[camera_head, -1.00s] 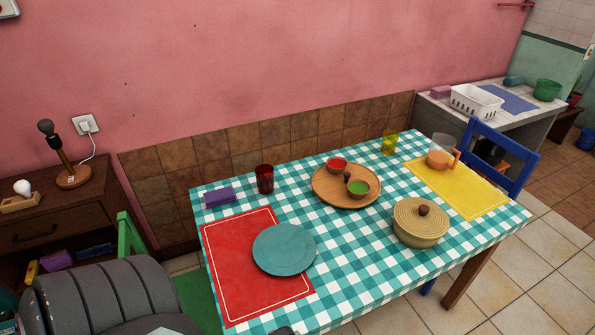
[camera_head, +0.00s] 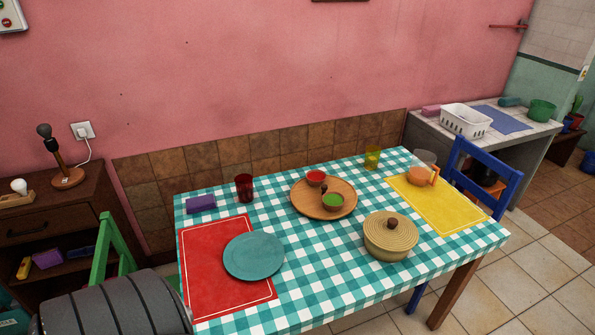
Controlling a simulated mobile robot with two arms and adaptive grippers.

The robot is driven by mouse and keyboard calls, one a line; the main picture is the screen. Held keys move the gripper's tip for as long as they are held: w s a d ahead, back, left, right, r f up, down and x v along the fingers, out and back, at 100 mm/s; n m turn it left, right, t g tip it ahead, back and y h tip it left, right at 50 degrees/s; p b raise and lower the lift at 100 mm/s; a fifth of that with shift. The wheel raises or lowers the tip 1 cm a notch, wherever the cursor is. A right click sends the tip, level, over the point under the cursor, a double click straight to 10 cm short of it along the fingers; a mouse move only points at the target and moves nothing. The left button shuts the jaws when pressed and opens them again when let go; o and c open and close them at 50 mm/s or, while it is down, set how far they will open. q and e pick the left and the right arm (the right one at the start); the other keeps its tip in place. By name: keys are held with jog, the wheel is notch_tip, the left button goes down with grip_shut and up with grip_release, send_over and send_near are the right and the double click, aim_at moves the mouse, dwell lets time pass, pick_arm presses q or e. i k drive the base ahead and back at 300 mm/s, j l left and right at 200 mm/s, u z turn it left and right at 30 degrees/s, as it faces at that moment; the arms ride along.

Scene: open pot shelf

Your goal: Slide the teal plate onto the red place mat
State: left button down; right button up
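The teal plate (camera_head: 254,257) lies flat on the checkered table. Its left part overlaps the red place mat (camera_head: 205,285) and its right part rests on the teal and white cloth. The red mat lies at the left end of the table and has a thin pale border line. A dark ribbed part of my own arm shows at the bottom left. Neither of my grippers shows in the head view.
On the table (camera_head: 330,290) are a dark red glass (camera_head: 244,188), a purple block (camera_head: 201,203), a wooden tray (camera_head: 303,205) with small bowls, a lidded pot (camera_head: 391,236) and a yellow mat (camera_head: 445,208). A green chair (camera_head: 112,248) stands left, a blue chair (camera_head: 497,172) right.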

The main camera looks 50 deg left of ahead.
aim_at(252, 255)
jog(key=l+u, duration=0.25)
jog(key=u, duration=0.2)
jog(key=i+l+u, duration=0.1)
jog(key=l+u, duration=0.45)
jog(key=u, duration=0.3)
